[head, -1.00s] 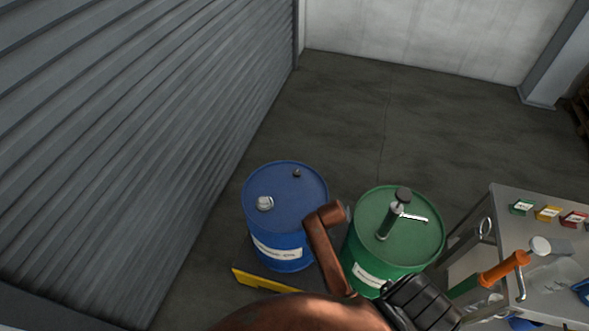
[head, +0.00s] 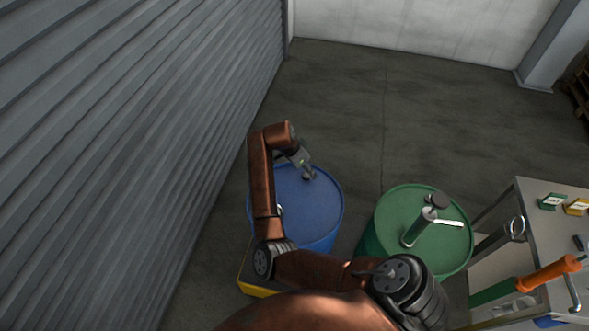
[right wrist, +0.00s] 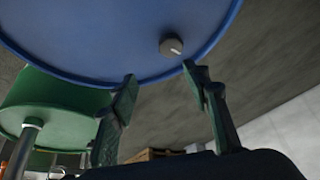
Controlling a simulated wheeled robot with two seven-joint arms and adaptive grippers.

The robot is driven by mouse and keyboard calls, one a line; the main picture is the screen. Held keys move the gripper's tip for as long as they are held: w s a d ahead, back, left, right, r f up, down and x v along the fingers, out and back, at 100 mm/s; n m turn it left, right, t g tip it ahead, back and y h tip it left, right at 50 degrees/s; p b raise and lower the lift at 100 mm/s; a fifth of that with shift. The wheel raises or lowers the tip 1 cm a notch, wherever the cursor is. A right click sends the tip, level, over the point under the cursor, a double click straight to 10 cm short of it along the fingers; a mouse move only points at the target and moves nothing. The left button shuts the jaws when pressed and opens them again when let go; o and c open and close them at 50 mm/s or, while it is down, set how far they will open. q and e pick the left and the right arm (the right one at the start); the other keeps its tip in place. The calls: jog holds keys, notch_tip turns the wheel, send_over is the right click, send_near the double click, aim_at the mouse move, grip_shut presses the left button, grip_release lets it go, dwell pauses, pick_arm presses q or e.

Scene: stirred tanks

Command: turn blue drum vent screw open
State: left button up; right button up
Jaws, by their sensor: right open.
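The blue drum (head: 318,212) stands upright on the floor beside the shutter wall. Its vent screw is a small grey round knob with a light mark, clear on the drum top in the right wrist view (right wrist: 171,47). In the head view my right gripper (head: 309,174) is over the far part of the drum top and covers the screw. In the right wrist view my right gripper (right wrist: 160,76) is open and empty. The screw lies just beyond the fingertips, nearer the right finger, with no contact visible. My left gripper is not in view.
A green drum (head: 396,215) with a pump (head: 420,227) on top stands close to the right. A bench (head: 553,232) with an orange-handled tool (head: 548,274) is at far right. A yellow-edged platform (head: 258,291) lies under the blue drum. Floor behind the drums is clear.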

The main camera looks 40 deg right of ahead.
aim_at(306, 175)
jog(key=f, duration=0.1)
jog(key=w+f+b, duration=0.1)
jog(key=f, duration=0.1)
jog(key=w+f, duration=0.1)
jog(key=f, duration=0.1)
jog(key=shift+w+d+f+b, duration=0.15)
jog(key=shift+d+f+b, duration=0.1)
jog(key=shift+b, duration=0.15)
jog(key=shift+d+f+m, duration=0.15)
jog(key=shift+f+m, duration=0.15)
jog(key=shift+f, duration=0.05)
jog(key=shift+d+f, duration=0.15)
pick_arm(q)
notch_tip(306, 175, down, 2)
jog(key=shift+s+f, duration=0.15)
pick_arm(e)
jog(key=shift+c, duration=0.6)
